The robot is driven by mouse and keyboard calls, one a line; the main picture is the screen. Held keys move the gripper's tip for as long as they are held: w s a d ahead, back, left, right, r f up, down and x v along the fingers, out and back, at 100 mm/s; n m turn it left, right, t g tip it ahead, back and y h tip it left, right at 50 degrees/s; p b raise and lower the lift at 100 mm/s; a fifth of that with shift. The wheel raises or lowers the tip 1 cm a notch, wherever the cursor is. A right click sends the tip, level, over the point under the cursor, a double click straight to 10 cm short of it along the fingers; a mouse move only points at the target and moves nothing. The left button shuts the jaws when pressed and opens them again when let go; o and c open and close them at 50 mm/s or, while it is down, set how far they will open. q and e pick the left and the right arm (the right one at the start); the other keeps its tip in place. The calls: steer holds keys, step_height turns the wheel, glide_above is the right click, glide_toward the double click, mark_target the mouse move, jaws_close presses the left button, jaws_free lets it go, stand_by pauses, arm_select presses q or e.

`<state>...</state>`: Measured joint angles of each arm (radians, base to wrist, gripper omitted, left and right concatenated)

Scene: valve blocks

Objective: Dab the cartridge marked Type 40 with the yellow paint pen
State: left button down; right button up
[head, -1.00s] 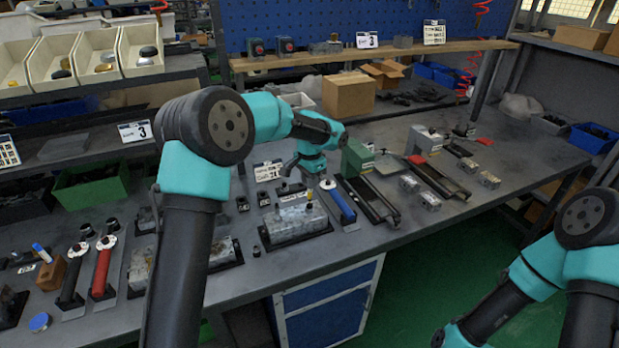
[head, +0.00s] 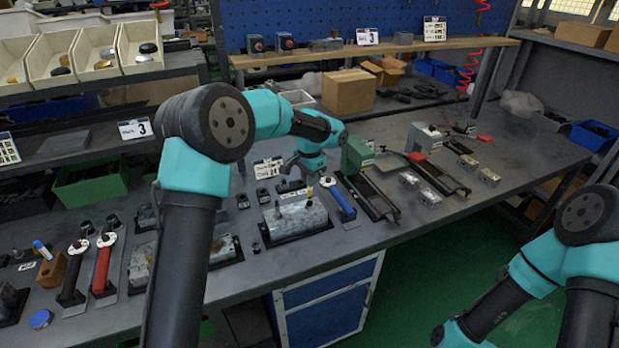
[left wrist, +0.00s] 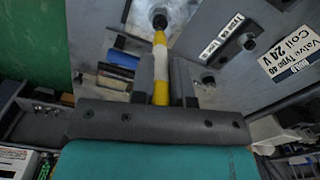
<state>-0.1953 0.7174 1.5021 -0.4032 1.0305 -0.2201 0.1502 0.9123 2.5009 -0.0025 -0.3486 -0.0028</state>
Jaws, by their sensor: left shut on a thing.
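My left gripper (left wrist: 162,82) is shut on the yellow paint pen (left wrist: 160,62), seen in the left wrist view. The pen points away from the gripper, its far end close to a round pale piece with a dark centre (left wrist: 160,18); I cannot tell if they touch. A card (left wrist: 290,54) reading Valve Type 40, Coil 24 V lies to the right; it shows in the head view (head: 268,168) too. Small black cartridges (head: 242,201) with little labels stand near it. In the head view my left gripper (head: 298,170) is over the bench behind the valve block; the pen is not clear there.
A metal valve block (head: 295,220) with a brass-coloured stem sits on a black base. A blue-handled tool (head: 341,200) lies to its right, a green block (head: 356,155) behind.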

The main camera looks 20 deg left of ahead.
arm_select(q)
steer(key=shift+f, duration=0.5)
stand_by(1.4)
steer(key=shift+r, duration=0.1)
steer(key=shift+r, duration=3.5)
